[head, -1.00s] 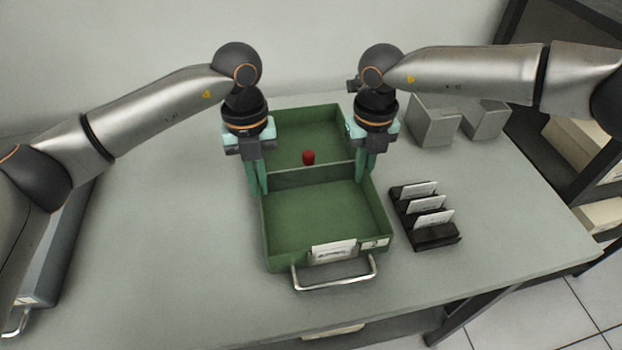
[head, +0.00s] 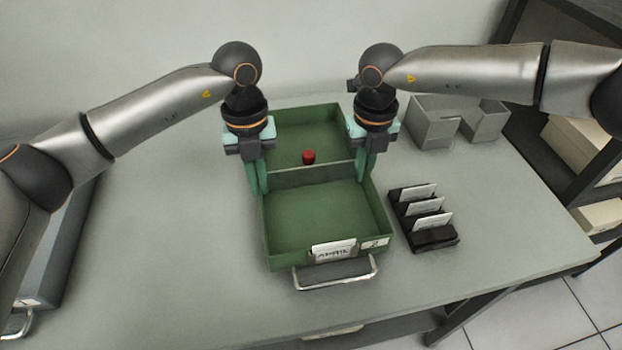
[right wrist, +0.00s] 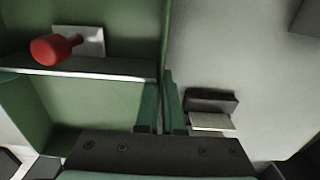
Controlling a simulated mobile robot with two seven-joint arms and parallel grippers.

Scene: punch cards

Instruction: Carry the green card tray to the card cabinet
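The green card tray (head: 327,262) sits in the middle of the table, with a divider across it, a silver front handle and a white label reading APRIL. A red knob (head: 309,157) stands at the divider, and it also shows in the right wrist view (right wrist: 55,49). My left gripper (head: 259,190) is shut on the tray's left side wall. My right gripper (head: 366,178) is shut on the right side wall; the right wrist view shows its fingers (right wrist: 162,104) either side of that wall. I cannot identify the card cabinet for certain.
A black rack (head: 432,239) with several white cards stands close to the tray's right. Grey open boxes (head: 435,128) are at the back right. Dark shelving (head: 570,160) with boxes stands beyond the table's right edge. A grey drawer-like unit (head: 55,255) lies at left. Table left of the tray is clear.

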